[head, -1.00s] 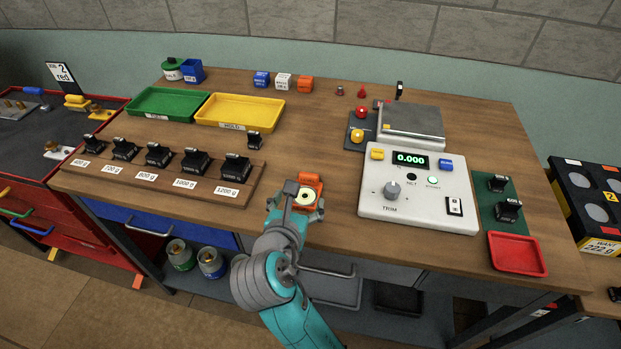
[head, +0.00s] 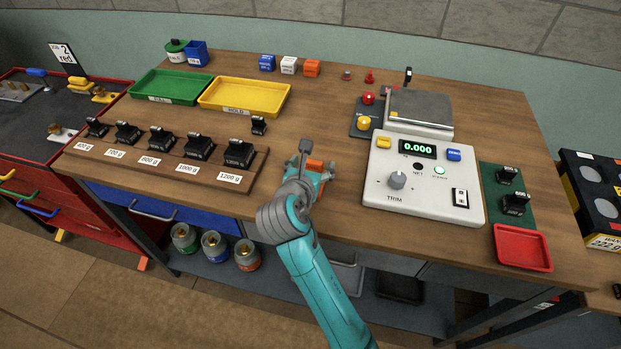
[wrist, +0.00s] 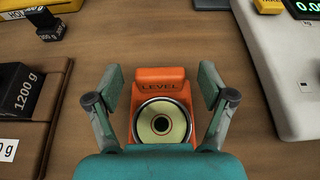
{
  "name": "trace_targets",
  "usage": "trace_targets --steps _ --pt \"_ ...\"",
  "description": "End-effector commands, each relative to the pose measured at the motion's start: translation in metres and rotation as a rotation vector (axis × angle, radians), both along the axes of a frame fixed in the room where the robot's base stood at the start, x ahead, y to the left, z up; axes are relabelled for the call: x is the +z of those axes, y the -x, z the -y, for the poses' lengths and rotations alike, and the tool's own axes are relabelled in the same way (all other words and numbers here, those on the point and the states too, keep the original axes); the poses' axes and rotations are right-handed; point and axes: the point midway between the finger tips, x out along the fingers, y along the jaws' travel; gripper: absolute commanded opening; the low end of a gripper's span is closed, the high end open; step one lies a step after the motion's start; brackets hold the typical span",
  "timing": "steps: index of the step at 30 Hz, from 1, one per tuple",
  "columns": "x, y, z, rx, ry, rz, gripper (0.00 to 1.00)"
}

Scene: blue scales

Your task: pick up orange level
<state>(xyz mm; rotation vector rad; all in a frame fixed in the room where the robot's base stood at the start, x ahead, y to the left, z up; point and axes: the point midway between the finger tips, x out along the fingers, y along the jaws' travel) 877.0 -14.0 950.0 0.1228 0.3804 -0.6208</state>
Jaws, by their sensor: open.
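The orange level (wrist: 158,78) lies on the wooden bench in the wrist view, with the word LEVEL on it and a round vial in a dark ring. Its near end is hidden by my gripper. My gripper (wrist: 161,82) is open, with one finger on each side of the level and a gap visible on both sides. In the head view, a small part of the orange level (head: 315,164) shows near the front of the bench, mostly covered by my gripper (head: 316,176) and wrist.
A white scale console (head: 425,190) stands to the right. A rack (head: 150,170) of several black weights is to the left; one loose black weight (head: 258,125) stands behind it. Yellow (head: 245,97) and green (head: 171,87) trays lie farther back. Bench behind the level is clear.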

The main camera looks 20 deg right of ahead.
Motion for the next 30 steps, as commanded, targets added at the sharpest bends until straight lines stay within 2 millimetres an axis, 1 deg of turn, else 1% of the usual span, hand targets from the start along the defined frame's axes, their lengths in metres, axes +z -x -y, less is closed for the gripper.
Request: trace_targets --steps 1,4,10,11,12,14,15,17,18,19,26,30 --pt "-0.001 -0.004 0.004 -0.002 0.0 0.001 0.81" --pt "-0.004 -0.008 0.006 0.0 -0.001 0.001 0.81" --pt "-0.004 -0.008 0.006 0.001 -0.001 0.001 0.81" --pt "-0.004 -0.008 0.006 0.001 -0.001 0.001 0.79" --pt "-0.004 -0.008 0.006 0.001 -0.001 0.001 0.69" --pt "-0.004 -0.008 0.006 0.001 -0.001 0.001 0.54" --pt "-0.004 -0.008 0.006 0.001 0.0 0.0 0.44" --pt "-0.004 -0.008 0.006 0.001 0.0 0.0 0.29" --pt "-0.004 -0.008 0.006 0.001 0.0 0.0 0.19" --pt "-0.004 -0.008 0.006 0.001 0.0 0.0 0.14" --pt "-0.003 -0.008 0.006 0.001 0.0 0.002 0.14" --pt "0.006 -0.009 0.006 0.001 -0.001 0.005 0.14"
